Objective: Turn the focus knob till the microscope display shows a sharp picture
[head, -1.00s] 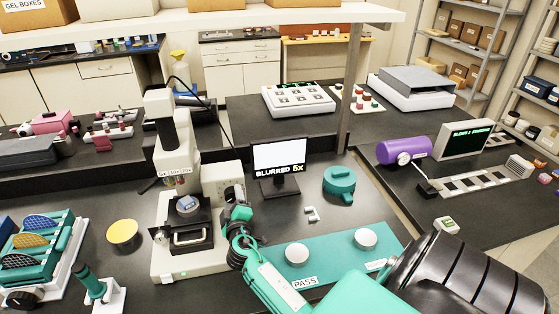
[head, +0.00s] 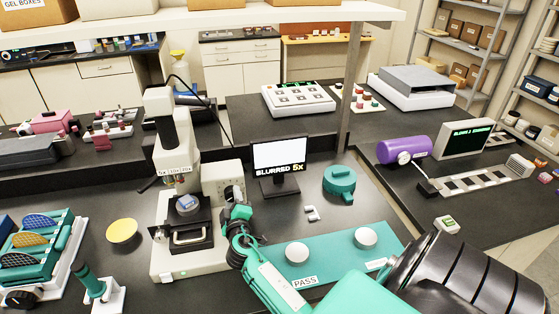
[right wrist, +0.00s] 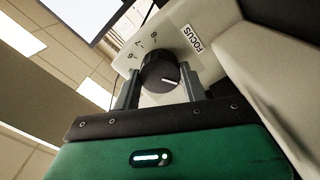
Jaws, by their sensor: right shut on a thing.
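The microscope (head: 175,150) is cream white and stands on the bench left of centre in the head view, with a dark stage. Its black focus knob (right wrist: 160,73) has a white pointer line and sits by a FOCUS label (right wrist: 192,38) in the right wrist view. My right gripper (right wrist: 160,88) is shut on the knob, one finger on each side; in the head view it (head: 237,204) is at the microscope's right side. The display (head: 279,165) reads "BLURRED 5x" under a blank white picture. My left gripper is not in view.
A teal mat (head: 325,256) marked PASS with white round pieces lies right of my right arm. A yellow disc (head: 122,231) and a slide rack (head: 42,247) are on the left.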

